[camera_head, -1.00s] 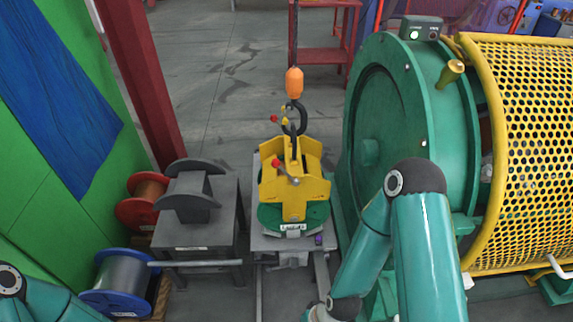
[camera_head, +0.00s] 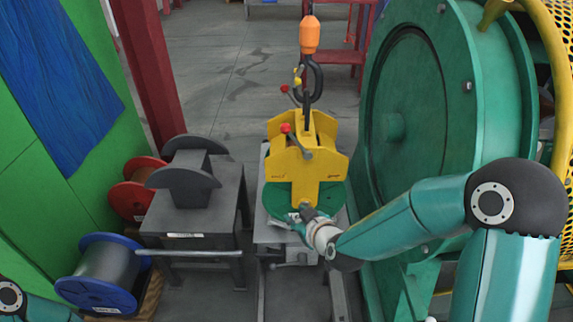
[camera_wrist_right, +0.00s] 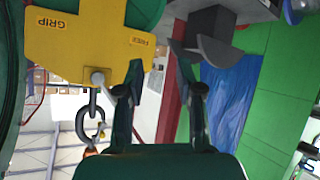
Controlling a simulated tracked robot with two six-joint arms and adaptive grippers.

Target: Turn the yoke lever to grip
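The yellow yoke (camera_head: 300,170) stands upright on a green disc (camera_head: 335,197) in the head view, under a dark hook. Its lever (camera_head: 297,140) has a red knob (camera_head: 285,128) that points up and left. In the right wrist view the yoke (camera_wrist_right: 80,48) is turned over and bears the words GRIP and FREE. A grey rounded lever part (camera_wrist_right: 97,78) shows at its edge. My right gripper (camera_head: 305,211) is in front of the yoke's lower part, below the lever. In the wrist view its fingers (camera_wrist_right: 158,75) are apart with nothing between them. My left gripper is out of view.
An orange hoist block (camera_head: 309,35) and chain hook (camera_head: 313,85) hang above the yoke. The large green drum (camera_head: 400,110) stands close on the right. A dark stand (camera_head: 200,215) and wire spools (camera_head: 105,275) are at the left.

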